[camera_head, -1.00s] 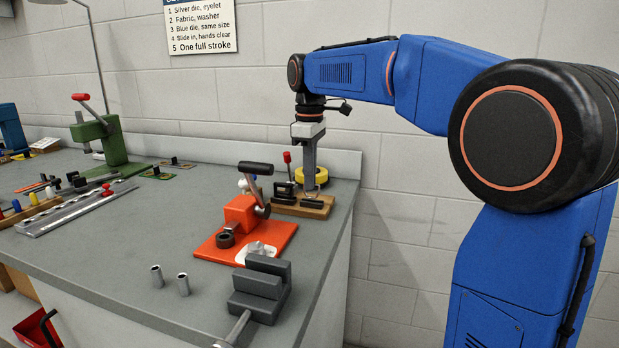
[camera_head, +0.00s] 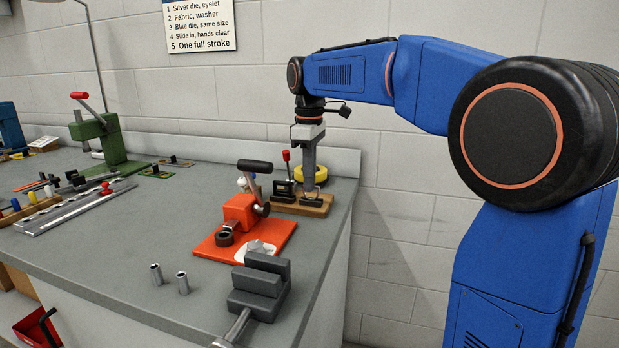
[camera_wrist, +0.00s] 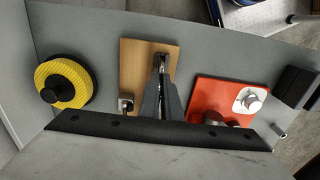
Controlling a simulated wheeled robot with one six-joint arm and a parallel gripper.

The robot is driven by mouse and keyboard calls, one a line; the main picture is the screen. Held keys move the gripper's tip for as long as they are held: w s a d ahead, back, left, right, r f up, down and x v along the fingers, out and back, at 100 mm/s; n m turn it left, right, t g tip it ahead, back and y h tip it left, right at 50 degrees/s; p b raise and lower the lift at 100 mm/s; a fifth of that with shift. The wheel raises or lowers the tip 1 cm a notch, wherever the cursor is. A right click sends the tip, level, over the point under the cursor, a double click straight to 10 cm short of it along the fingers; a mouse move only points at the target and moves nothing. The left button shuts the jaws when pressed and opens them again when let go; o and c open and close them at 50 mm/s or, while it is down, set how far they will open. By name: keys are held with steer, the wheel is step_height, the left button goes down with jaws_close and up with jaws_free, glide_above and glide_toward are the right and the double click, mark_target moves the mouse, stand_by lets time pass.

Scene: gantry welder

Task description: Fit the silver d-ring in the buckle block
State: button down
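A wooden block (camera_head: 318,211) stands near the back right of the bench, with black fittings and a red-knobbed lever (camera_head: 286,156) on it. It looks like the buckle block and also shows in the wrist view (camera_wrist: 134,62). My gripper (camera_head: 309,192) points straight down over its right part, with the fingertips close to a low black fitting (camera_head: 312,202). In the wrist view, my fingers (camera_wrist: 161,62) lie close together over the board, by a small silvery piece. I cannot tell whether that piece is the silver d-ring or part of the fixture. No separate d-ring shows clearly.
A yellow roll (camera_head: 321,174) stands just behind the block. An orange press (camera_head: 240,210) on its plate is close in front, with a grey vise (camera_head: 262,285) nearer. Two metal tubes (camera_head: 183,283) stand to the left. The wall is close behind.

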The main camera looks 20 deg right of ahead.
steer(key=shift+f, duration=0.6)
steer(key=c, duration=1.9)
jaws_free()
step_height(320, 180, up, 17)
steer(key=s+d+f+m+t, duration=0.2)
steer(key=s+f+m, duration=0.3)
steer(key=s+f, duration=1.1)
steer(key=s+d+f+m+t, duration=0.2)
steer(key=s+d+f+m, duration=0.3)
steer(key=s+f, duration=1.1)
step_height(320, 180, down, 2)
steer(key=shift+s+d+f+m+t, duration=0.1)
steer(key=shift+s+d+m+t, duration=0.1)
steer(key=shift+m+t, duration=0.3)
